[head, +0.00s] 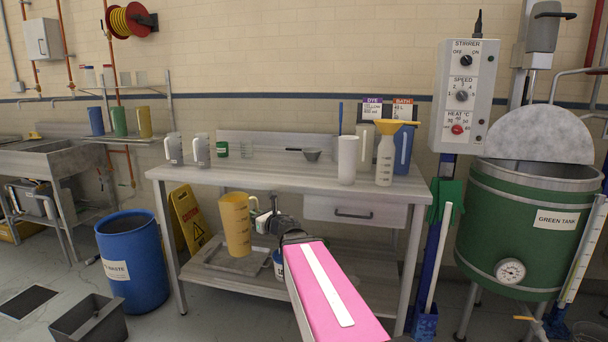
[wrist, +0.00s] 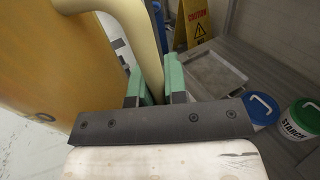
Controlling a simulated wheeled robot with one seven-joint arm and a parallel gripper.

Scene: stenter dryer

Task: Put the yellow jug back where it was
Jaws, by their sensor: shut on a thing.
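The yellow jug (head: 236,222) hangs upright in front of the workbench's left part, its rim below the bench top. In the wrist view the jug (wrist: 50,70) fills the left side, its pale handle (wrist: 150,45) running between the green finger pads. My gripper (head: 262,219) is shut on that handle; the wrist view shows its fingers (wrist: 154,88) either side of it. A second yellow vessel (head: 144,122) stands at the right of a row with a blue one (head: 96,121) and a green one (head: 119,121) on the wall rack (head: 138,140).
The workbench (head: 270,178) carries clear jugs (head: 174,149), a white jug (head: 347,160), a funnel bottle (head: 385,160) and a blue jug (head: 404,150). Its top is bare at front centre. Below are a caution sign (head: 190,218) and starch tub (wrist: 300,118). A blue drum (head: 132,262) stands left.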

